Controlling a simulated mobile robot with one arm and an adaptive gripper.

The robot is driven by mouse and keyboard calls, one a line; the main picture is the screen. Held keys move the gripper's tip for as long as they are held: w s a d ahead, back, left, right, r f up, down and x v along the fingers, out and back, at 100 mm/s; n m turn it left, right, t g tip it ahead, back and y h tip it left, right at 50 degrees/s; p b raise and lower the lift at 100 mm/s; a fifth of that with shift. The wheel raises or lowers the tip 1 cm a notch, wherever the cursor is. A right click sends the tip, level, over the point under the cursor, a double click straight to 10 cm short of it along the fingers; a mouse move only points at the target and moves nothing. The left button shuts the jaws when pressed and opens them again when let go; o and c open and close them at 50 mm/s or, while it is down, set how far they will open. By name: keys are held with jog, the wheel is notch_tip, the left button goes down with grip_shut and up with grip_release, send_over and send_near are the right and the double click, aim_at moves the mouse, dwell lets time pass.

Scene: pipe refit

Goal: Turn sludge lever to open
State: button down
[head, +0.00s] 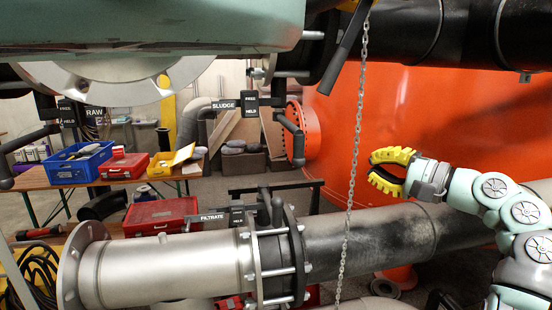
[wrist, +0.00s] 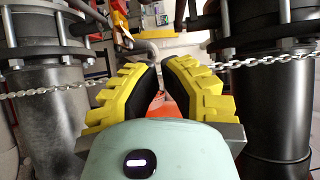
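The black sludge lever (head: 292,142) angles downward at the middle of the head view, with its lower end in front of a round orange flange. It is beside the SLUDGE sign (head: 223,105) and a FREE/HELD plate (head: 250,103). My gripper (head: 371,168) is to the right of the lever, clearly apart from it, with its yellow fingers pointing left. The fingers are parted and empty. They also show in the wrist view (wrist: 162,66), with a gap between their dark pads. I cannot make out the sludge lever in the wrist view.
A chain (head: 357,130) hangs between the lever and my gripper in the head view. A large orange tank (head: 430,115) stands behind. The filtrate lever (head: 277,210) and a grey pipe (head: 165,270) are below. A raw lever (head: 30,140) is at left, near a blue crate (head: 78,172).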

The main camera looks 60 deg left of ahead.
jog(key=s+a+p, duration=0.5)
jog(key=a+p, duration=0.4)
jog(key=a, duration=0.2)
jog(key=shift+s+a, duration=0.2)
jog(key=shift+a, duration=0.05)
